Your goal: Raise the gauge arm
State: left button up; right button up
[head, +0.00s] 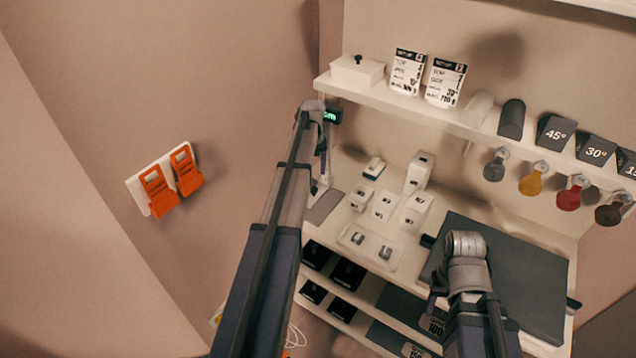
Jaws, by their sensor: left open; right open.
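A small dark display with green characters (331,116) shows at the left end of the upper shelf, partly hidden by my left gripper. It looks like part of a gauge, but I cannot make out the gauge arm behind my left arm. My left gripper (322,165) is open, beside and below the display. I cannot tell whether it touches anything. My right gripper (436,298) is open and empty, over the front left part of a dark grey panel (520,280) on the counter.
The white counter holds small white boxes (384,206) and a white plate with two metal pieces (368,246). The upper shelf (440,118) carries labelled cards (445,82) and dark angle wedges (556,135). Coloured discs (530,184) hang below it. Orange clips (158,190) are on the left wall.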

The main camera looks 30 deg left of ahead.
aim_at(314, 188)
pick_arm(q)
jog(key=shift+f+b, duration=3.95)
jog(key=shift+r, duration=0.1)
grip_shut()
